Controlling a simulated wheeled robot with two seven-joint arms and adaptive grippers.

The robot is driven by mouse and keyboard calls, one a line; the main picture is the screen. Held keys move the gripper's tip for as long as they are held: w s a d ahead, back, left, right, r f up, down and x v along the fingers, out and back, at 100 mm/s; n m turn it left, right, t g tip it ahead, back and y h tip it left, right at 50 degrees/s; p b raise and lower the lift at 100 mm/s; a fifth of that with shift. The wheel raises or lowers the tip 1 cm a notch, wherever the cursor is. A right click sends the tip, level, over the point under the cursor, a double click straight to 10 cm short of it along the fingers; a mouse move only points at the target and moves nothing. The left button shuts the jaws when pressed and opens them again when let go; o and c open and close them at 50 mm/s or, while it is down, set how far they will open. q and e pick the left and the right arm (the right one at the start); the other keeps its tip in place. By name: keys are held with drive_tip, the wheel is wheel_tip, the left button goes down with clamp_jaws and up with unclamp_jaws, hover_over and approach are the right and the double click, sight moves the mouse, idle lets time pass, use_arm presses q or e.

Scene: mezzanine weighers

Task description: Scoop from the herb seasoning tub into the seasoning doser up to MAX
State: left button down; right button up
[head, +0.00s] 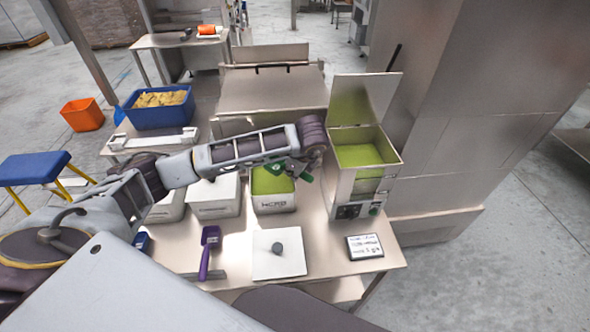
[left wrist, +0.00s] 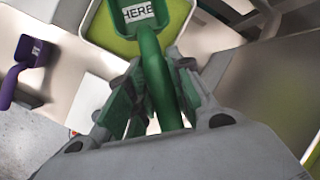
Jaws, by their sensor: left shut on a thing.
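The herb seasoning tub (head: 273,204), white with green seasoning inside and an open top, stands on the steel table. The seasoning doser (head: 343,186) is a steel box to its right, its lid raised and green seasoning visible inside; its MAX mark cannot be made out. My left gripper (head: 300,170) is above the tub's right side, close to the doser. In the left wrist view the scoop's head overlaps the tub's green opening; whether the scoop is loaded is unclear. My right gripper is out of view.
White closed tubs (head: 214,196) stand left of the herb tub. A purple scoop (head: 208,250), a white board (head: 278,254) with a grey knob and a small sign (head: 364,247) lie in front. A steel pillar (head: 450,110) rises right of the doser.

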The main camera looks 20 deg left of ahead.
use_arm(q)
drive_tip(key=shift+r, duration=0.1)
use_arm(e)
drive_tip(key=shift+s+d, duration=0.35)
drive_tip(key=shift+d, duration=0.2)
use_arm(q)
drive_tip(key=shift+a, duration=0.1)
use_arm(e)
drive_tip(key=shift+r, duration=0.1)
